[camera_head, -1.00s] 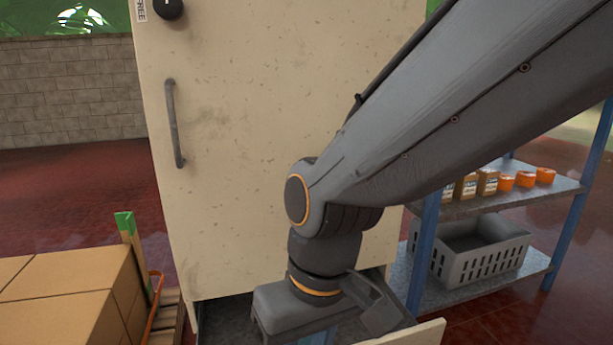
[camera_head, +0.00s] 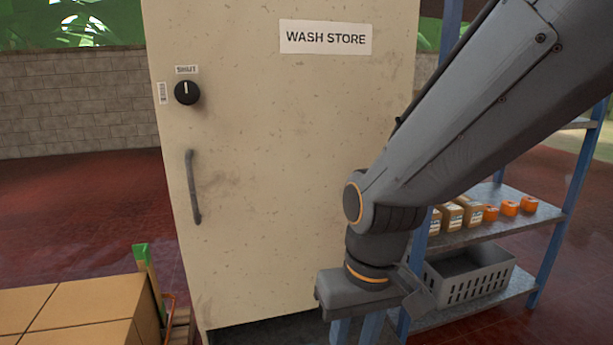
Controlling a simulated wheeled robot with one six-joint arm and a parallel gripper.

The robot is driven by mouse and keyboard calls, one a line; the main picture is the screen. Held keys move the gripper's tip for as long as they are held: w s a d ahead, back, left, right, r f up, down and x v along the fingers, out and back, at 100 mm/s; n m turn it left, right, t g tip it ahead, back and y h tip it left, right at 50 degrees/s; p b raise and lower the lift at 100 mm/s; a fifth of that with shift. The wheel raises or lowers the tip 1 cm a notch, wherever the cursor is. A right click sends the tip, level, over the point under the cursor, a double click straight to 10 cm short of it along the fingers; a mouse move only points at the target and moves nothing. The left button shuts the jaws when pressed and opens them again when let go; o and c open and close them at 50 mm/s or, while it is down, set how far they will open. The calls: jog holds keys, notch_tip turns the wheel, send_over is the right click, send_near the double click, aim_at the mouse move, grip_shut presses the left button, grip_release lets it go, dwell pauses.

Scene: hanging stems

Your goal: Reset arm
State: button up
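My arm reaches in from the upper right of the head view and bends down at the wrist. My gripper (camera_head: 357,331) hangs below the wrist, in front of the lower right of a cream cabinet. Parts of its two fingers show at the bottom edge with a gap between them. The fingertips are cut off by the frame, so I cannot see whether anything is between them.
The cabinet (camera_head: 270,200) is marked "WASH STORE" and has a black knob (camera_head: 187,92) and a grey handle (camera_head: 193,187). Cardboard boxes (camera_head: 70,312) stand at lower left. A blue-posted shelf at right holds cartons, orange items and a grey crate (camera_head: 480,288).

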jog(key=s+d+r+m+h+p, duration=0.1)
jog(key=s+d+r+m+p, duration=0.1)
jog(key=d+r+p, duration=1)
notch_tip(320, 180, up, 2)
jog(key=m+p, duration=0.1)
jog(key=p, duration=0.4)
jog(key=shift+s+d+r, duration=0.15)
jog(key=shift+r, duration=0.1)
dwell(0.6)
